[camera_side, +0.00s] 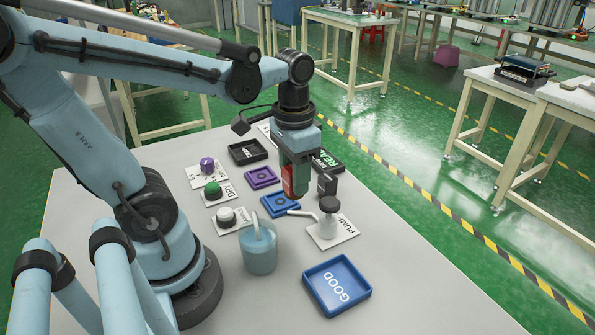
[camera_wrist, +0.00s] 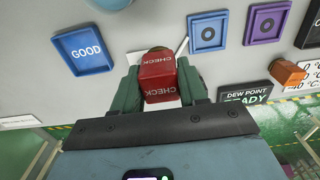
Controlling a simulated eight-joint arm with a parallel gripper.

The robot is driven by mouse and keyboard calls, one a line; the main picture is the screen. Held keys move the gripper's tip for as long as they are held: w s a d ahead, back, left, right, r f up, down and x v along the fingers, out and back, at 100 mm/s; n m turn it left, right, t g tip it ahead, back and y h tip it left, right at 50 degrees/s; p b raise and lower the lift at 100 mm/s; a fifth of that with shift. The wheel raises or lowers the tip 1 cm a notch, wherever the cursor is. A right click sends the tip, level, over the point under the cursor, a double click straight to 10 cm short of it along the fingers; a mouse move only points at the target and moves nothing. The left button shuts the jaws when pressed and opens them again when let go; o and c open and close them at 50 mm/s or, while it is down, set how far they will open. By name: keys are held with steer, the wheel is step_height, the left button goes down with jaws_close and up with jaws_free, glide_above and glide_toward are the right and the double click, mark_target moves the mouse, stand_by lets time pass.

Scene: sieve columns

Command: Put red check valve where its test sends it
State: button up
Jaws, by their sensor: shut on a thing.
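The red check valve (camera_wrist: 157,75) is a red block marked CHECK on two faces. In the wrist view it sits between the green fingers of my gripper (camera_wrist: 160,90). In the side view my gripper (camera_side: 298,190) points down, shut on the red valve (camera_side: 288,180), above the table near the pump (camera_side: 329,218). The blue GOOD tray (camera_side: 337,285) lies at the front, with nothing seen in it; it also shows in the wrist view (camera_wrist: 83,48). A dew point display (camera_wrist: 245,93) reads READY. In the wrist view, the valve hides most of what lies behind it.
A blue ring-marked tray (camera_side: 282,205), a purple one (camera_side: 262,177) and a black tray (camera_side: 247,152) stand behind. A cup of blue liquid (camera_side: 260,252) stands left of the pump. Green (camera_side: 212,189), purple (camera_side: 207,165) and white (camera_side: 226,215) knobs sit on labelled cards. The front right table is clear.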

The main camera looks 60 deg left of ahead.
steer(key=d+r, duration=0.2)
steer(key=n, duration=1.8)
glide_above(239, 152)
steer(key=f, duration=0.7)
steer(key=shift+w+d+f, duration=0.15)
steer(key=shift+d+f, duration=0.05)
steer(key=shift+d, duration=0.1)
steer(key=shift+a+f, duration=0.15)
steer(key=shift+a, duration=0.05)
steer(key=shift+f, duration=2)
steer(key=shift+f, duration=0.15)
